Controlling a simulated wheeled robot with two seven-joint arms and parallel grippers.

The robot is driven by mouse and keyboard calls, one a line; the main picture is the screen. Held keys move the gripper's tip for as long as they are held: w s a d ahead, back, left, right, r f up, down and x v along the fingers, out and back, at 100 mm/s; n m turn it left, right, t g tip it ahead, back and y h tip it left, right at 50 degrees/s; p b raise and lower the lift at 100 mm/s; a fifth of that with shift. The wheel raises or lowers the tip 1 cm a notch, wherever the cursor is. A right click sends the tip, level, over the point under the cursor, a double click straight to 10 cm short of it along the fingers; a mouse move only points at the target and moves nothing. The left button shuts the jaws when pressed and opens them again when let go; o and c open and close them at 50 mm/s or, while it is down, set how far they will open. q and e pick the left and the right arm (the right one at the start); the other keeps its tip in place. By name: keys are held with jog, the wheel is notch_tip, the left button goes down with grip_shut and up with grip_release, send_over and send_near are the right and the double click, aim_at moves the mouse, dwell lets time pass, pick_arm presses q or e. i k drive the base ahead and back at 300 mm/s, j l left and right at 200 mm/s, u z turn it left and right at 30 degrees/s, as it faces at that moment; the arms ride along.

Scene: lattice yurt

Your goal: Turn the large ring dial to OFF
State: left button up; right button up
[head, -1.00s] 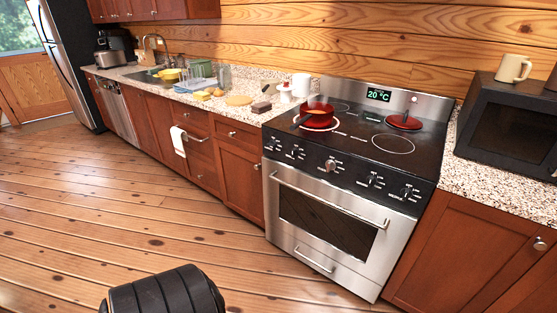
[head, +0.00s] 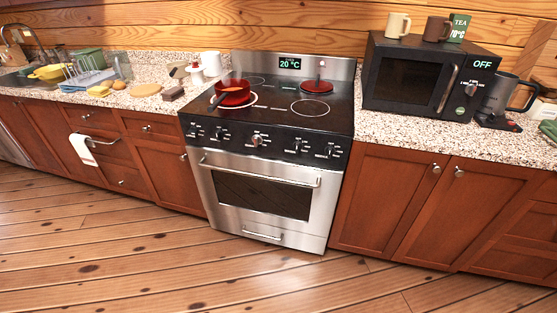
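The stove (head: 265,195) stands in the middle of the view, with a row of several dials on its dark front panel. The middle dial (head: 257,140) has a red mark; the leftmost dial (head: 193,131) and the rightmost dial (head: 328,151) look dark with light pointers. The labels are too small to read, so I cannot tell which one is the large ring dial. A red pan (head: 233,96) sits on the left front cooking ring, whose light edge shows around it. The stove display (head: 290,64) reads 20 °C. Neither of my grippers is in view.
A black microwave (head: 412,82) showing OFF stands right of the stove, with mugs and a tea box on top. A coffee machine (head: 503,98) is farther right. A red lid (head: 316,86) lies on the back right of the cooktop. The wooden floor (head: 170,255) before the stove is clear.

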aim_at(193, 130)
jog(key=i+j+z, duration=0.25)
jog(key=j, duration=0.15)
jog(key=j+z, duration=0.25)
jog(key=j, duration=0.2)
jog(key=i+j+z, duration=0.25)
jog(key=j, duration=0.2)
jog(key=k, duration=0.1)
